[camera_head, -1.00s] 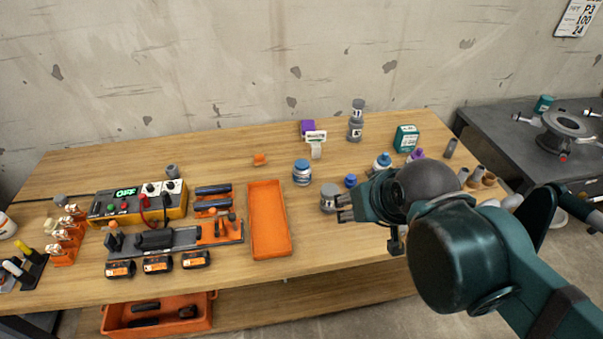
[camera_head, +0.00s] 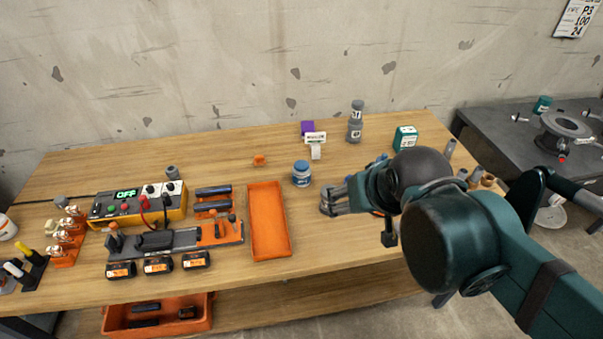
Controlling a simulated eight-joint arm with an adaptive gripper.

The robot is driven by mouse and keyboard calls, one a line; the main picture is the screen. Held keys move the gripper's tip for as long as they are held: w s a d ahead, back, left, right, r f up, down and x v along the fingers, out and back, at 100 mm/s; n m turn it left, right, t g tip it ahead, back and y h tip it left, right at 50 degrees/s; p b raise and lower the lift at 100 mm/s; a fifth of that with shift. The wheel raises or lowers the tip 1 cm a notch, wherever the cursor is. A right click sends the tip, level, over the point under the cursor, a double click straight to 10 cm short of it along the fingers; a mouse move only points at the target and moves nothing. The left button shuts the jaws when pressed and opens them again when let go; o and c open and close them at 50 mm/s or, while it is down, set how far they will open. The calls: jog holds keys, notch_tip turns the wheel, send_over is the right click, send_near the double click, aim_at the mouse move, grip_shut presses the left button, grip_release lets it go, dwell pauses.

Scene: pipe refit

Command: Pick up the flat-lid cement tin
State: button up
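A small grey tin (camera_head: 325,207), with a flat top in the earlier view, stands near the middle of the wooden bench, right of the orange tray. My gripper (camera_head: 336,201) reaches to it from the right, with its fingers at the tin and covering most of it. Whether the fingers touch or grip the tin cannot be told. A blue-lidded tin (camera_head: 301,174) with a pale label stands just behind and to the left, apart from the gripper.
The orange tray (camera_head: 269,254) lies left of the gripper. Behind stand a white label sign (camera_head: 315,138), a purple block (camera_head: 307,127), stacked grey containers (camera_head: 355,122) and a green box (camera_head: 405,138). Grey pipe pieces (camera_head: 449,148) lie at right. Bench space in front of the tin is clear.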

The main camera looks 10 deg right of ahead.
jog(key=w+a+r+m+g+p, duration=0.1)
jog(key=w+r+m+g+p, duration=0.2)
jog(key=w, duration=0.6)
jog(key=m+g+p, duration=0.2)
jog(key=m+p, duration=0.5)
jog(key=m, duration=0.2)
send_near(301, 164)
jog(key=s+d+r, duration=0.2)
jog(key=s, duration=0.2)
jog(key=w+f+m+p, duration=0.1)
jog(key=f, duration=0.1)
jog(key=w+a+f+m+g+p, duration=0.1)
jog(key=w+f, duration=0.1)
jog(key=f, duration=0.1)
jog(key=w+f+m+p, duration=0.1)
jog(key=w+f+m, duration=0.1)
jog(key=shift+w+a+f+g, duration=0.1)
jog(key=shift+a+f+g, duration=0.15)
jog(key=shift+a+g, duration=0.1)
jog(key=shift+w+a+f+p, duration=0.1)
jog(key=shift+w+f+p, duration=0.2)
jog(key=shift+f, duration=0.35)
jog(key=shift+f, duration=0.1)
jog(key=shift+f, duration=1.2)
